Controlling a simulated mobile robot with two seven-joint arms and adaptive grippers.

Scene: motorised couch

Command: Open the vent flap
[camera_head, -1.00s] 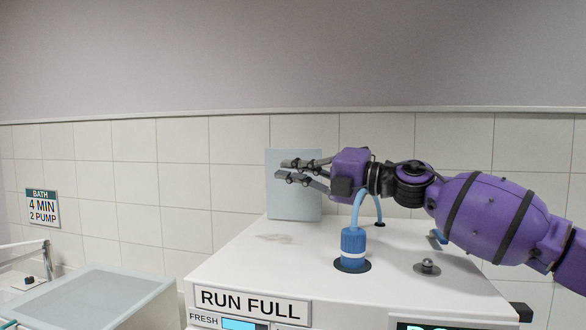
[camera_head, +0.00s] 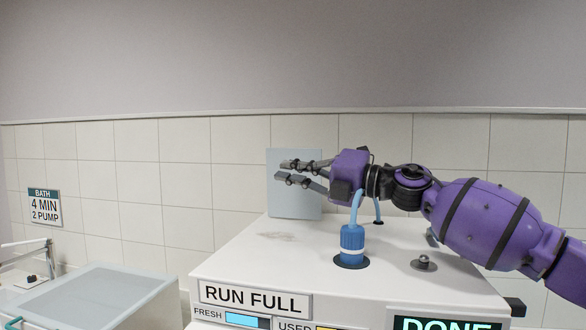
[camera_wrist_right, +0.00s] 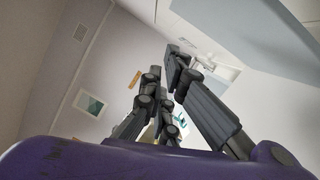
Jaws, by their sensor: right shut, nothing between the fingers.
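A pale blue-grey square panel, which looks like the vent flap (camera_head: 307,201), stands upright at the back of the white machine's top (camera_head: 235,252). My right gripper (camera_head: 281,172) reaches in from the right, above the machine top and in front of the panel in the head view. Its dark fingers are shut with nothing held, and they hide part of the panel's upper middle. I cannot tell whether they touch it. In the right wrist view a pale blue surface, likely the panel (camera_wrist_right: 235,28), lies beyond the fingers (camera_wrist_right: 176,72). My left gripper is not in view.
A blue bottle-like fitting with a hose (camera_head: 352,243) stands on the machine top below my right wrist. A small metal knob (camera_head: 424,262) is to its right. A lidded basin (camera_head: 95,295) and a tap (camera_head: 47,262) are at the lower left. The tiled wall is behind.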

